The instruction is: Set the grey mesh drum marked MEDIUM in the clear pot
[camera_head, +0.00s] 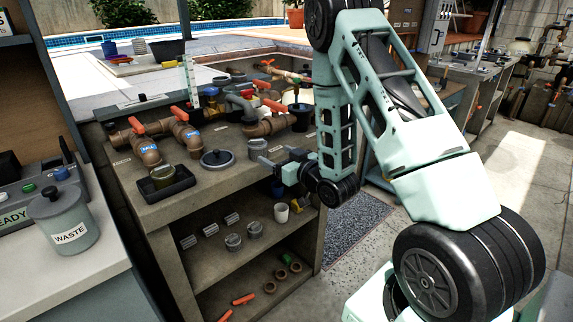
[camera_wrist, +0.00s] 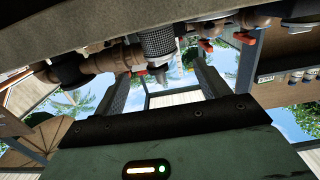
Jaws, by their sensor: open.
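A grey mesh drum (camera_head: 257,149) stands on the bench top just behind my gripper. In the wrist view the mesh drum (camera_wrist: 158,42) shows between and beyond the fingertips, apart from them; the picture there is tipped over. I cannot read MEDIUM on it. My gripper (camera_head: 266,169) is open and empty near the bench's front edge, its fingers pointing left; its two fingers also show in the wrist view (camera_wrist: 160,68). What looks like the clear pot (camera_head: 163,176), with an olive tint, stands in a black tray (camera_head: 179,188) at the front left of the bench.
Brown pipes with red-handled valves (camera_head: 185,133) run behind. The lower shelf holds grey drums (camera_head: 233,242), a white cup (camera_head: 281,212) and loose fittings. A WASTE bin (camera_head: 72,222) stands on the left counter.

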